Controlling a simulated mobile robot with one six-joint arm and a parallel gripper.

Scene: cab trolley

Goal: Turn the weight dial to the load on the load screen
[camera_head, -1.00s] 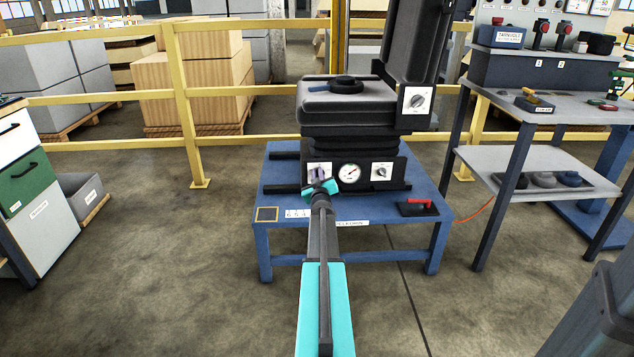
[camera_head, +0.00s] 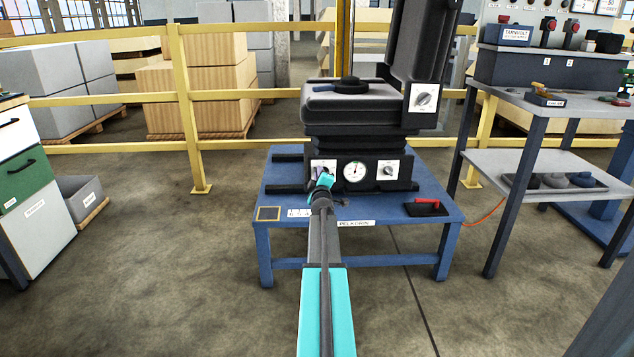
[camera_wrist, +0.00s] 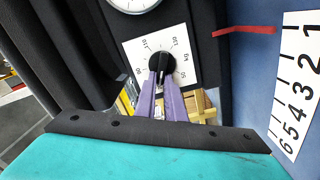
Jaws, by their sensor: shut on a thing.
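The weight dial is a black knob (camera_wrist: 161,64) on a white plate (camera_wrist: 184,38) marked with numbers and "kg". In the head view its plate (camera_head: 317,164) sits at the left of the black seat base (camera_head: 360,150), partly hidden by my wrist. My gripper (camera_wrist: 158,80) has its purple fingers shut on the knob. In the head view my gripper (camera_head: 324,176) is at the front of that plate. The knob's exact setting is hard to read behind the fingers. A small screen (camera_head: 607,5) at the top right, cut by the frame edge, shows "50"; I cannot tell if it is the load screen.
A round gauge (camera_head: 355,172) and another dial (camera_head: 388,170) are right of the weight dial. A third dial (camera_head: 423,98) is on the backrest. A red-handled tool (camera_head: 428,204) lies on the blue table (camera_head: 385,212). A grey shelf stand (camera_head: 560,165) is at the right.

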